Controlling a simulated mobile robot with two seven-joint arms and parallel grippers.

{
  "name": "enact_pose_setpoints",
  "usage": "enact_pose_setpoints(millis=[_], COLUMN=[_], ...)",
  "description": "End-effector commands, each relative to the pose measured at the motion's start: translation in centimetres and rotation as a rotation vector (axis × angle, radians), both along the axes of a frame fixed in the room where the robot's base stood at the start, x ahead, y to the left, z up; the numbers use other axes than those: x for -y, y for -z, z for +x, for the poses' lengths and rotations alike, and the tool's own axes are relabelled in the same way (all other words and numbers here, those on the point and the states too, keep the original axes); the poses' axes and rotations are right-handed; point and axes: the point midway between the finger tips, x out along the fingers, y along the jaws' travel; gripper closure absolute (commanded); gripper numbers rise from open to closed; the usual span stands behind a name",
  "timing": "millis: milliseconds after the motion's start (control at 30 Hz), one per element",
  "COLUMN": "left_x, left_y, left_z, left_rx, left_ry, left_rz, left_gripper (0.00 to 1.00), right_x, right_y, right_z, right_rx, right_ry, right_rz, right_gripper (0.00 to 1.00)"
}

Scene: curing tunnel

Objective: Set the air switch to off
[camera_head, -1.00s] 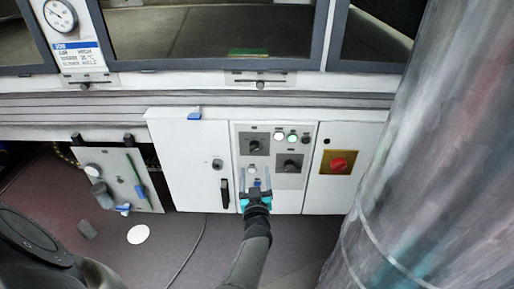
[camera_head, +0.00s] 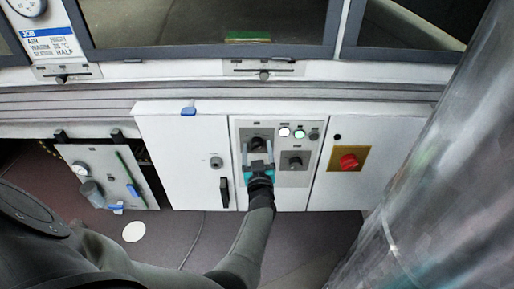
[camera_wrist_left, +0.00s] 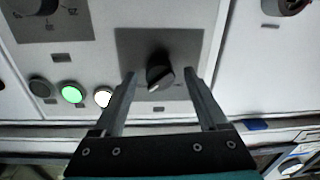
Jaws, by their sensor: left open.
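The control panel (camera_head: 279,190) on the white cabinet has two black rotary knobs on grey plates. The upper-left knob (camera_head: 258,144) lies between the fingertips of my left gripper (camera_head: 257,152). The lower-right knob (camera_head: 295,161) is clear of the gripper. The plate labels are too small to read, so I cannot tell which is the air switch. My right gripper is not in view.
Three buttons (camera_head: 299,134) sit right of the upper-left knob; two are lit. A red knob on a yellow plate (camera_head: 348,161) is further right. A job card (camera_head: 48,43) with AIR, WARM and HALF is at upper left. A hanging panel (camera_head: 108,180) is at left.

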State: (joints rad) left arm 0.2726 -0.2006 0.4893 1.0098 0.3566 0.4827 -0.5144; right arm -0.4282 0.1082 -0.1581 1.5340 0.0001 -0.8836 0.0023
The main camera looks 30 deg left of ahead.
Motion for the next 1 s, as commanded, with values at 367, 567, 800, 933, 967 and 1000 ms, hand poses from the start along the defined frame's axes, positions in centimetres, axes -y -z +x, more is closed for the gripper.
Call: enact_pose_setpoints(millis=[367,567,800,933,967,1000], left_x=[0.00,0.01,0.01,0.02,0.01,0.01], left_y=[-0.02,-0.02,-0.03,-0.04,-0.05,-0.05], left_z=[0.01,0.02,0.03,0.04,0.04,0.04], left_rx=[0.000,0.000,0.001,0.002,0.004,0.008], left_ry=[0.000,0.001,0.001,0.001,0.001,0.001], left_rz=[0.000,0.000,0.001,-0.003,-0.006,-0.011], left_gripper=[0.60,0.83,1.00,1.00,1.00,1.00], right_x=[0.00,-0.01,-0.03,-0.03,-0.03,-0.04], right_y=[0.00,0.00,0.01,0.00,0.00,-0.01], right_z=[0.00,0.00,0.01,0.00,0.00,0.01], right_rx=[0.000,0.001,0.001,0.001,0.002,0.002], right_ry=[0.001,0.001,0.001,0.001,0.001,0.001], right_rz=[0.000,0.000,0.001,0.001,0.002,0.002], right_gripper=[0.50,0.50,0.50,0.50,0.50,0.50])
